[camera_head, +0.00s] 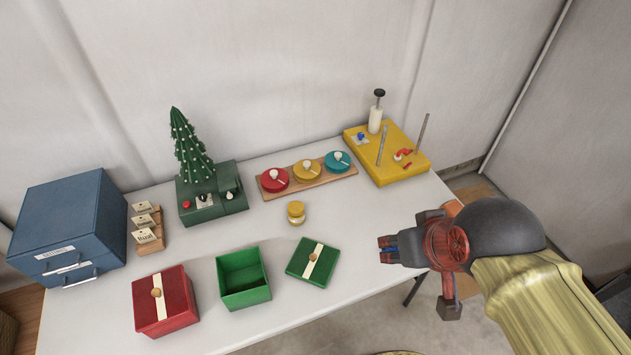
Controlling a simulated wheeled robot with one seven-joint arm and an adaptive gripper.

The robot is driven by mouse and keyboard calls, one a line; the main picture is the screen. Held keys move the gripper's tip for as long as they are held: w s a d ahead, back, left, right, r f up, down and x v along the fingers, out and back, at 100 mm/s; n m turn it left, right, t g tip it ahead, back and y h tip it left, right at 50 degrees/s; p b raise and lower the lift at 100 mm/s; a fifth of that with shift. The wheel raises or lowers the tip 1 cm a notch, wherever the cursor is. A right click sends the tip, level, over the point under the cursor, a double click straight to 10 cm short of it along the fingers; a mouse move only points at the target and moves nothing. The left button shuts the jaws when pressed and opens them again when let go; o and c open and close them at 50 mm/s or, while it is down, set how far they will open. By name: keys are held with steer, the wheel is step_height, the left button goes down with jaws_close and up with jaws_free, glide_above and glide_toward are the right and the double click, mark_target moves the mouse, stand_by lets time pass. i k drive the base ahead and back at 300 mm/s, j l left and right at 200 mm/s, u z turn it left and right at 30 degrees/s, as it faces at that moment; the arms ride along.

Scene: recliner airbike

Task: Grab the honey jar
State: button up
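A small jar with a yellow lid and a pale amber body, which looks like the honey jar (296,213), stands upright on the white table, near its middle. It is in front of the wooden board with three coloured dishes. My gripper (386,250) is over the right part of the table, to the right of the jar and a little nearer the front. Its dark fingers point left and are clear of the jar. Nothing shows held between them, but the gap is too small to judge.
The white table (340,230) is bare around the jar. In front are a red box (180,305), an open green box (244,292) and a green lid (313,270). Behind are the dish board (327,183), a yellow base (408,168) with upright rods, and a green stand with a tree (190,147).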

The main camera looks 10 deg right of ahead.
mark_target(294, 209)
steer(key=i+l+u, duration=0.15)
steer(key=l, duration=0.15)
steer(key=i+l+u, duration=0.15)
steer(key=l, duration=0.2)
steer(key=i+l+u, duration=0.2)
steer(key=l, duration=0.15)
steer(key=l+u, duration=0.15)
steer(key=l, duration=0.2)
steer(key=i+l+u, duration=0.15)
steer(key=l, duration=0.25)
